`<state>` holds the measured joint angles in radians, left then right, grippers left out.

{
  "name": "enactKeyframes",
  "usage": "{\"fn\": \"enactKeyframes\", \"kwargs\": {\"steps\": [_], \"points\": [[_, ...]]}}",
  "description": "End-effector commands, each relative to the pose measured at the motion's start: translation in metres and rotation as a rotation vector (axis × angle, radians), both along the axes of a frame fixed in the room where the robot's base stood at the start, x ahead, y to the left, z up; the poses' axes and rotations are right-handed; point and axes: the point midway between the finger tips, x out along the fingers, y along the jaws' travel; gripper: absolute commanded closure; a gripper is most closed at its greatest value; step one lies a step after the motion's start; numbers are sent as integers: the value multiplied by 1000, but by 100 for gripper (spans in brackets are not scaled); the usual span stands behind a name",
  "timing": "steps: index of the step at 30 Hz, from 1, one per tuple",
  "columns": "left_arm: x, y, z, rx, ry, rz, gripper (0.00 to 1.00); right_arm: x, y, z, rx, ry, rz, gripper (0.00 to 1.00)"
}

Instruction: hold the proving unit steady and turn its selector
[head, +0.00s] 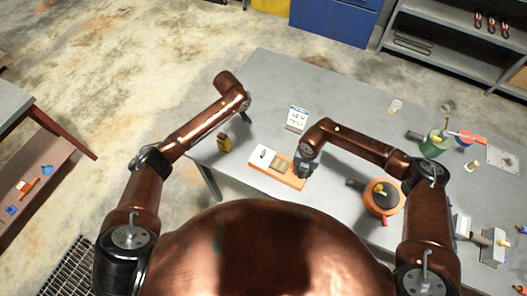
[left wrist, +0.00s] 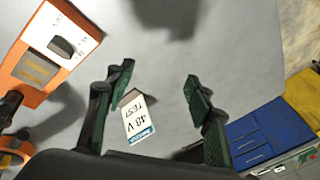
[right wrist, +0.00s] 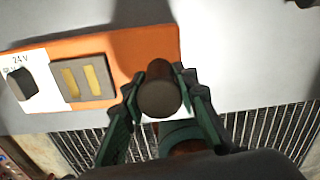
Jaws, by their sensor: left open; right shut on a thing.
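The proving unit (head: 276,176) is an orange box lying on the grey table in front of me. Its white panel carries a dark selector knob (left wrist: 62,47), seen also in the right wrist view (right wrist: 22,85) beside a "24 V" mark. Next to the panel is a dark block with two yellow strips (right wrist: 84,78). My right gripper (head: 305,168) is shut on a dark round handle (right wrist: 158,90) at the unit's right end. My left gripper (left wrist: 160,78) is open and empty, above the table beyond the unit, apart from the selector.
A white "48 V TEST" card (head: 297,118) stands on the table behind the unit. An orange round object (head: 383,203), a green pot (head: 434,143) and other parts crowd the right side. The table's left portion is mostly clear.

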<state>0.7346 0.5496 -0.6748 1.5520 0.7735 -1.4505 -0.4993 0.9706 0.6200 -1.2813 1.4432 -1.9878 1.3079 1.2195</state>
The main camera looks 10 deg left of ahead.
Motion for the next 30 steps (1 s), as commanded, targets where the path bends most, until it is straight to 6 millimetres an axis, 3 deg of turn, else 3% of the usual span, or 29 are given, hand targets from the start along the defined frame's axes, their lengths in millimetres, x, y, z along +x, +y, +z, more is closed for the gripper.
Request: {"fn": "enactKeyframes", "kwargs": {"steps": [1, 3, 6, 10, 17, 30], "points": [[-19, -29, 4, 41, 40, -126, 52, 0, -1, 0, -1, 0, -1, 100], [-49, -57, 4, 101, 104, -295, 52, 0, -1, 0, -1, 0, -1, 100], [-85, -80, 4, 172, 178, -480, 52, 0, -1, 0, -1, 0, -1, 100], [-111, -90, 4, 226, 235, -613, 52, 0, -1, 0, -1, 0, -1, 100], [-120, -92, -17, 240, 256, -649, 52, 0, 0, 0, 0, 0, 0, 100], [-119, -92, -97, 239, 253, -645, 52, 0, 0, 0, 0, 0, 0, 100]]}}
